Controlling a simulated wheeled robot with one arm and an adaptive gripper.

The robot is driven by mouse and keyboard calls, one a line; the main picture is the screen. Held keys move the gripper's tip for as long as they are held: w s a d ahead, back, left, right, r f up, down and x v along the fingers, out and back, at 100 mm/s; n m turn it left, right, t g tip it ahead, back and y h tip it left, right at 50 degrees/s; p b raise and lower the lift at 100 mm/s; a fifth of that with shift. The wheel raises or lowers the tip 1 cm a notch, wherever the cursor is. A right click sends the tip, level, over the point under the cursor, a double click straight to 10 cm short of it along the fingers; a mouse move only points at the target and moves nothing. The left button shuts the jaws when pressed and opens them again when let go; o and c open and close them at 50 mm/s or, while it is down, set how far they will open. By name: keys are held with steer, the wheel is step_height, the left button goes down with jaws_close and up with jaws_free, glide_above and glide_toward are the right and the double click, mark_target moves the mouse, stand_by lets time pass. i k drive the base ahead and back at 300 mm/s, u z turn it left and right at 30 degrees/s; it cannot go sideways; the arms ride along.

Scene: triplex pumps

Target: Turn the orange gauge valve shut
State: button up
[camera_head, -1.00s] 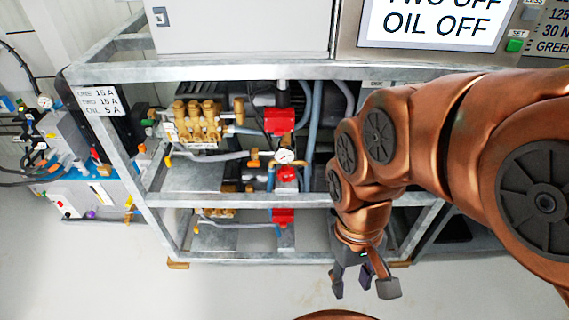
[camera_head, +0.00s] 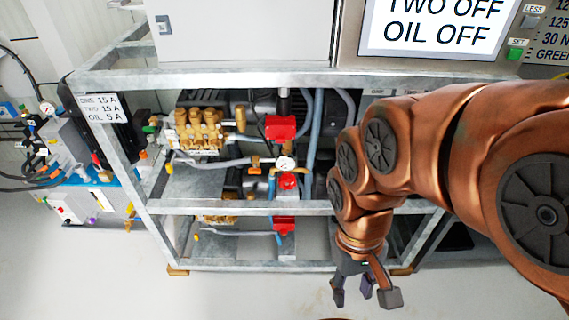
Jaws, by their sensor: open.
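A white round gauge (camera_head: 285,163) sits on the pipework in the middle of the metal frame. A small orange part (camera_head: 254,162), which looks like the gauge valve's handle, is just left of the gauge. Its exact turn position is too small to tell. My gripper (camera_head: 363,297) hangs at the lower right, in front of the frame's bottom edge. It is open and empty, pointing down, well below and to the right of the gauge and clear of it.
A galvanized frame rail (camera_head: 290,208) crosses below the gauge. A brass-headed pump (camera_head: 199,130) is on the left and a red block (camera_head: 281,127) above the gauge. A display (camera_head: 430,25) reads "OIL OFF" at the top. The floor (camera_head: 100,280) at lower left is clear.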

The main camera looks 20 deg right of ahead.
mark_target(255, 170)
steer(key=u, duration=0.5)
steer(key=k, duration=1.2)
steer(key=u, duration=0.95)
steer(key=i, duration=0.65)
steer(key=z, duration=0.1)
